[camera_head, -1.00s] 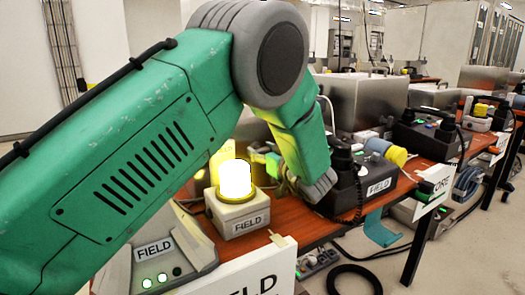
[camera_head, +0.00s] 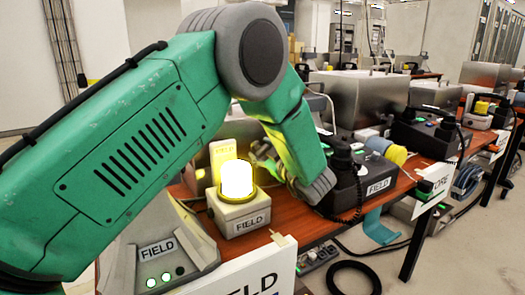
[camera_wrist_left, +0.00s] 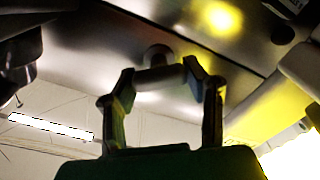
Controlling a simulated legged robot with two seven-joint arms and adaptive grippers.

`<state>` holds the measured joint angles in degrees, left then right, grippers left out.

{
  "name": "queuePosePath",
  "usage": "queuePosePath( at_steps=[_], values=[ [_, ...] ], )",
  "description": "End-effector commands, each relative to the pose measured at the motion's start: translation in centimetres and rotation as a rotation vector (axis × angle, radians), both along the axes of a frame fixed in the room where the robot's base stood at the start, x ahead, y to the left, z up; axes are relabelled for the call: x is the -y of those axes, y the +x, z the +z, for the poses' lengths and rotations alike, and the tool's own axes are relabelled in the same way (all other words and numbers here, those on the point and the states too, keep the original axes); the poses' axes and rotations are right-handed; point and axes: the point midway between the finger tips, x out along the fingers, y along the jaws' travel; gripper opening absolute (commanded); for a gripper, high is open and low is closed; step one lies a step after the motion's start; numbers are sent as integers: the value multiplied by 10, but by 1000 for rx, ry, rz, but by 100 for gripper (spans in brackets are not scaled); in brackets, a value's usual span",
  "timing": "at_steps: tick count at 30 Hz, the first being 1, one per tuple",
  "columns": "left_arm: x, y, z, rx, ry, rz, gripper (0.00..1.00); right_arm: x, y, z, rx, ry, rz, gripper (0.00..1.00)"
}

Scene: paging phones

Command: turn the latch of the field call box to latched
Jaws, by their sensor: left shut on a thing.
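My left gripper (camera_wrist_left: 160,85) is shut on the latch (camera_wrist_left: 157,58), a dark bar with a round hub between its two fingers in the left wrist view. The latch sits on the metal face of the field call box (camera_wrist_left: 105,35), which fills the upper part of that view. In the head view my left gripper (camera_head: 267,160) shows small and partly hidden behind the beacon and my own forearm. The call box is largely hidden there behind my arm. Which way the latch points I cannot tell. My right gripper is in neither view.
A lit beacon (camera_head: 239,219) labelled FIELD stands left of the gripper, close to it. A black FIELD phone (camera_head: 360,186) with a coiled cord stands close on the right. A sloped FIELD panel (camera_head: 158,255) is at the front left.

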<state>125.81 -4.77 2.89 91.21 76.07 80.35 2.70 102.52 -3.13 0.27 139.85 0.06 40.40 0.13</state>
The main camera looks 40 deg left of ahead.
Motion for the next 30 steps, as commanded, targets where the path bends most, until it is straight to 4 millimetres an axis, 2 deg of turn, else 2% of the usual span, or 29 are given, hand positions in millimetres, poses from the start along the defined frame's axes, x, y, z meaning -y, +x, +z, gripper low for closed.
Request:
queuePosePath(
  at_steps=[1,13,14,15,25,30],
  values=[
    [3,0,-6,-5,-10,-5,11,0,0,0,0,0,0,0],
    [3,-1,-7,-2,-14,-6,11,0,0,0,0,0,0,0],
    [3,-1,-7,-2,-14,-6,47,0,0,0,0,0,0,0],
    [3,-1,-7,-2,-13,-6,61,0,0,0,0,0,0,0],
    [2,-1,-2,6,-8,-3,62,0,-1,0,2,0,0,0],
    [18,-7,-1,8,-7,-4,62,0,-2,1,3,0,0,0]
  ],
)
